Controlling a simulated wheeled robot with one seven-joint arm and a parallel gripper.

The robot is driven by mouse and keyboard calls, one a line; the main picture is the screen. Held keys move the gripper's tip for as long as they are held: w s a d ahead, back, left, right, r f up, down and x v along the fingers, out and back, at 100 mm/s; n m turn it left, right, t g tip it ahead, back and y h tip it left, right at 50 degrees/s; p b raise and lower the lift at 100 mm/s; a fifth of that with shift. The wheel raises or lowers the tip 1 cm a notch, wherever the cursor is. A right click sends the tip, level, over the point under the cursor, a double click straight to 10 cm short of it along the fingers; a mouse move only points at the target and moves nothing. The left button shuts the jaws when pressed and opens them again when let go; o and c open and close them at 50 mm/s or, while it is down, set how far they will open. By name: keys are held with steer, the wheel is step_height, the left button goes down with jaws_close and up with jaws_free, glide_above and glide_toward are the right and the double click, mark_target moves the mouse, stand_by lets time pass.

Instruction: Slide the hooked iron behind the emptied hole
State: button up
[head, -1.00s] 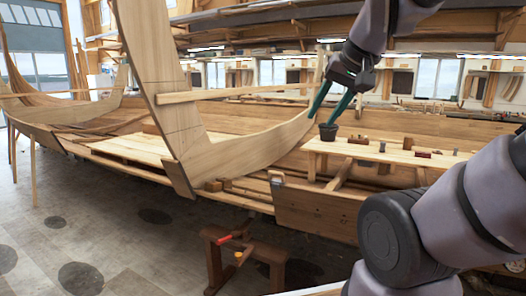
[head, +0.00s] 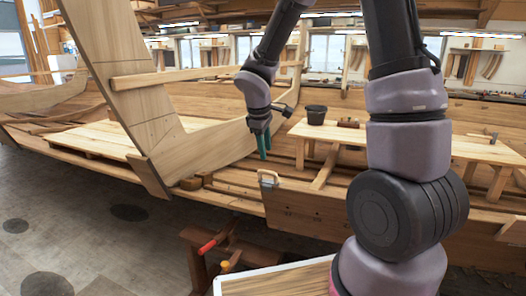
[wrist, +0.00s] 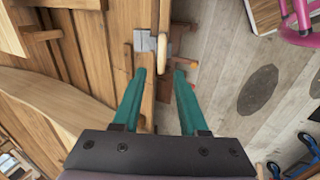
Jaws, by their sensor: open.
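A grey metal piece with a pale wooden handle, which looks like the hooked iron (head: 268,178), sits on the top edge of the near hull plank (head: 305,222). It also shows in the wrist view (wrist: 146,42). My gripper (head: 264,155) points down just above it, open and empty. Small dark marks show on the plank's outer face; I cannot tell which is the emptied hole.
A dark bucket (head: 316,114) and small items stand on the bench (head: 325,133) inside the hull, with a hammer (head: 490,138) further right. The tall stem (head: 125,70) rises left of my gripper. A trestle with a red-handled clamp (head: 208,246) stands below the plank.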

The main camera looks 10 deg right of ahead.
steer(key=shift+n, duration=0.3)
steer(key=shift+a+x, duration=0.15)
steer(key=shift+x, duration=2.35)
steer(key=shift+a+x, duration=0.2)
steer(key=shift+x, duration=2.3)
jaws_close()
